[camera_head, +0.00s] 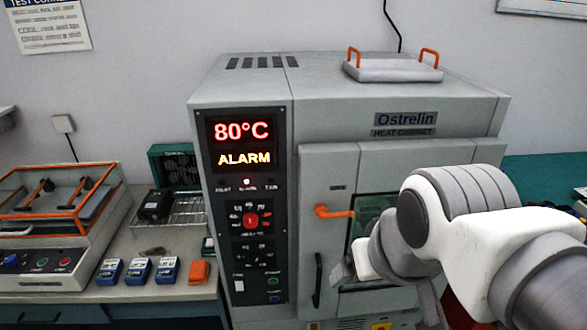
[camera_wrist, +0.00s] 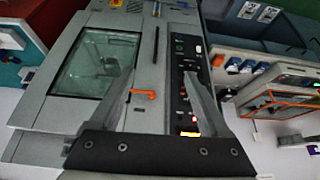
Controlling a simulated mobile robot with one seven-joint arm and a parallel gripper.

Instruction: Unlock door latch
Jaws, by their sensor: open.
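The door latch is an orange lever (camera_head: 336,212) on the door of the grey heat cabinet (camera_head: 320,165). It lies about level in the head view, with its round pivot at the left end and its arm pointing right towards the window. In the wrist view the orange lever (camera_wrist: 144,95) shows beyond and between my fingers. My gripper (camera_head: 352,272) is open and empty. It is in front of the door, below and right of the lever in the head view, and does not appear to touch it. My arm hides the right part of the door and window.
A dark vertical door handle (camera_head: 318,280) is below the lever. The control panel (camera_head: 248,205) at left reads 80°C and ALARM. A side bench carries blue boxes (camera_head: 138,270), an orange box (camera_head: 199,272) and an orange-framed fixture (camera_head: 60,205). A tray (camera_head: 393,70) lies on the cabinet top.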

